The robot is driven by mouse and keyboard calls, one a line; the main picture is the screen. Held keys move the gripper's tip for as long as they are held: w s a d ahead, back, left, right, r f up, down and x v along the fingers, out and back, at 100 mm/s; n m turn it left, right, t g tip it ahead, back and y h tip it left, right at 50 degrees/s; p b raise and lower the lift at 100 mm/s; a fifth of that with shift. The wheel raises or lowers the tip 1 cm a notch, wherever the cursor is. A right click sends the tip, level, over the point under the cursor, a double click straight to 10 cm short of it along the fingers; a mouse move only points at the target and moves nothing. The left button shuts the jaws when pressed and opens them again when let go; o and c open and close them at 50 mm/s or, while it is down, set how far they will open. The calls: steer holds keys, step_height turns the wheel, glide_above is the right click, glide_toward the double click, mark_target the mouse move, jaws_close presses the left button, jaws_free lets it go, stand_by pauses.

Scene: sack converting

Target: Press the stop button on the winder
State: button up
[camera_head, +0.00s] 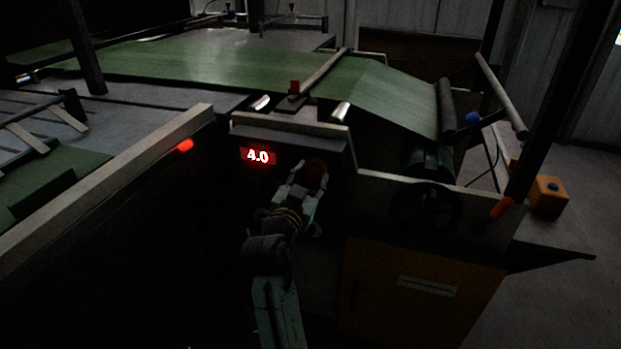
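The winder is a dark machine with a front control panel (332,215), and a green sheet (392,98) runs over its top to a roller at the right. A red display reading 4.0 (258,156) glows on the panel. Just right of the display is a red button (317,171) with a yellowish surround, partly hidden by my gripper. My gripper (303,178) reaches up to the panel from below, its tip overlapping the button's left side in the picture. I cannot tell whether it touches the button. The dark picture does not show clearly whether its fingers are apart.
A black handwheel (425,208) is right of the panel, above a brown cabinet door (420,290). A yellow box with a dark button (548,196) stands at the far right. An orange-tipped handle (502,207) and a pale rail (110,190) flank the panel. Floor shows free at right.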

jaws_close()
stand_by(0.4)
steer(key=shift+w+d+b, duration=0.15)
steer(key=shift+w+b, duration=0.2)
steer(key=shift+w, duration=0.15)
steer(key=shift+o, duration=1.8)
jaws_free()
steer(key=v, duration=1.2)
